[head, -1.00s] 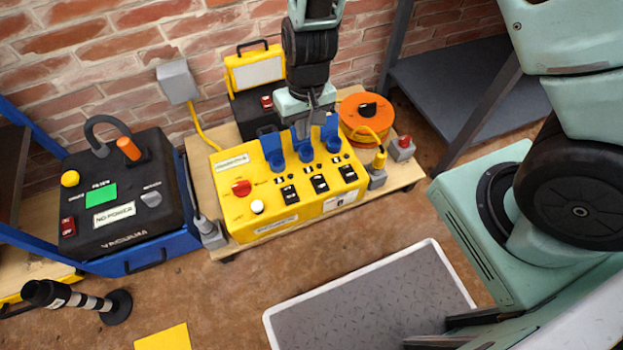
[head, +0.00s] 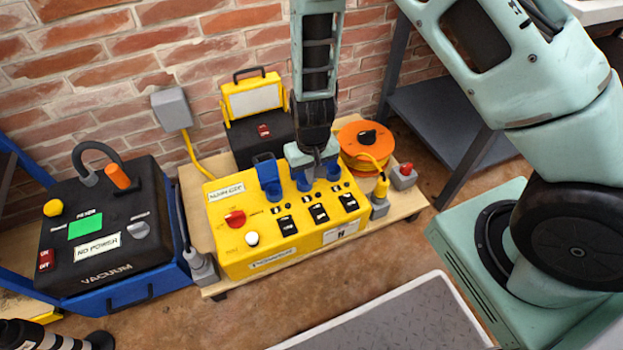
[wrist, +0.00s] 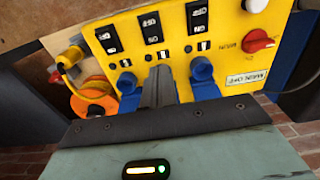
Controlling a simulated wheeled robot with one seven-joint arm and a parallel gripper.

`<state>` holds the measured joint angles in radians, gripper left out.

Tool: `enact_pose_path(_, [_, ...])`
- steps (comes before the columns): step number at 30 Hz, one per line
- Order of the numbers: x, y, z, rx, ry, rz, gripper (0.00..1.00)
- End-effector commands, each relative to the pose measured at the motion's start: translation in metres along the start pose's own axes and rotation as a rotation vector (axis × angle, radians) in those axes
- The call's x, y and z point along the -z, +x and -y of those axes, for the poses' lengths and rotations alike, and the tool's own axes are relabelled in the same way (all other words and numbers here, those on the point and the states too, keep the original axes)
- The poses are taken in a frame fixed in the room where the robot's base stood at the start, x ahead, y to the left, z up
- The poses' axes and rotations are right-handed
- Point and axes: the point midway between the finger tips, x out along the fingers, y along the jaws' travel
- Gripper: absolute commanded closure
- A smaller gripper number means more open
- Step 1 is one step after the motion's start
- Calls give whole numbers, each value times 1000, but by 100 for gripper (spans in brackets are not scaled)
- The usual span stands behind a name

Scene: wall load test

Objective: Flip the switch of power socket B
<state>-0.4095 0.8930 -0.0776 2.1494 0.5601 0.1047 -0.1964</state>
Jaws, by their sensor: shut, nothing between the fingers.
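The yellow power box (head: 280,255) stands on a wooden board, with blue sockets in a row and three black rocker switches in front of them. The middle switch (head: 319,213) lies between the left switch (head: 287,226) and the right switch (head: 349,202). I cannot read which socket is lettered B. My gripper (head: 317,172) is shut and empty, over the blue socket row behind the switches. In the wrist view, its closed fingers (wrist: 160,82) point towards the middle switch (wrist: 151,27), between two blue sockets (wrist: 203,72) (wrist: 127,85). Contact cannot be told; the gripper hides part of the sockets.
A red dial (head: 235,218) and white button (head: 252,239) sit left on the box. An orange cable reel (head: 364,142) and yellow plug (head: 381,187) are right. A yellow work lamp (head: 255,97) stands behind. A vacuum (head: 110,230) is left.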

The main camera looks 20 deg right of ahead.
Motion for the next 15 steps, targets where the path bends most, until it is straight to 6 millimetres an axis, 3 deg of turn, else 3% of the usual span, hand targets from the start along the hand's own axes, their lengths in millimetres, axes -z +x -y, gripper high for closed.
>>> enact_pose_path(1, [0, 16, 0, 0, 1, 2, 100])
enact_pose_path(6, [0, 52, 0, 0, 1, 2, 100])
enact_pose_path(15, [0, 103, 0, 0, 1, 1, 100])
